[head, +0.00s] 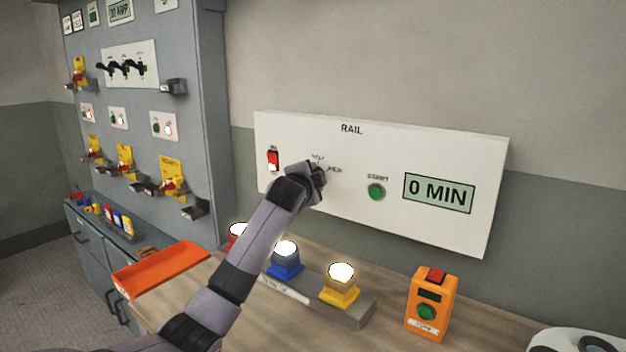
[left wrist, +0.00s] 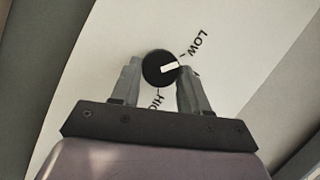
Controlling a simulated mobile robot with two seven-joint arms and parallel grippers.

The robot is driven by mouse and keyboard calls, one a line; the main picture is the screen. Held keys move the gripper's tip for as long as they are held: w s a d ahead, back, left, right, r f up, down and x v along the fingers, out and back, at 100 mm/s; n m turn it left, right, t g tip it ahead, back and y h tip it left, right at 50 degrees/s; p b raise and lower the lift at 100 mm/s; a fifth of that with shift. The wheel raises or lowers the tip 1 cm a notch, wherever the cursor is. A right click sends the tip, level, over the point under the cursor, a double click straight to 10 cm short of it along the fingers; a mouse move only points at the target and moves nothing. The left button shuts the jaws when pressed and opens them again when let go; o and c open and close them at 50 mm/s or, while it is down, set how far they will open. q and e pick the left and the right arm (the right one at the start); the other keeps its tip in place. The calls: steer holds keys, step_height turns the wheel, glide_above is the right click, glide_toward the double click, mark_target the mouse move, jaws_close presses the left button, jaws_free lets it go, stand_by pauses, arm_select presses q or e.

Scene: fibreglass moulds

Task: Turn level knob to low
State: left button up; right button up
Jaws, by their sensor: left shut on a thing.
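The level knob (left wrist: 152,64) is a round black dial with a white pointer mark, seen in the left wrist view. The mark points to the right of that picture, a little below the tick of the LOW label (left wrist: 198,43). A partly covered label starting "HI" (left wrist: 155,102) lies below the knob. My left gripper (left wrist: 160,70) is shut on the knob, one finger on each side. In the head view my left gripper (head: 314,178) is at the white RAIL panel (head: 300,135) and hides the knob. My right gripper is not in view.
The panel also has a lit red switch (head: 273,160), a green START button (head: 376,191) and a "0 MIN" display (head: 439,193). Below are lit blue (head: 285,262) and yellow (head: 340,285) buttons, an orange control box (head: 432,303) and an orange tray (head: 160,270).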

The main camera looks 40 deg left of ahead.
arm_select(q)
steer(key=shift+r+n, duration=0.1)
steer(key=shift+n, duration=0.4)
stand_by(0.3)
steer(key=o, duration=1.1)
steer(key=shift+c, duration=0.2)
steer(key=b+v, duration=0.1)
steer(key=v, duration=0.6)
steer(key=shift+s+a+r, duration=0.1)
steer(key=shift+s+r, duration=0.05)
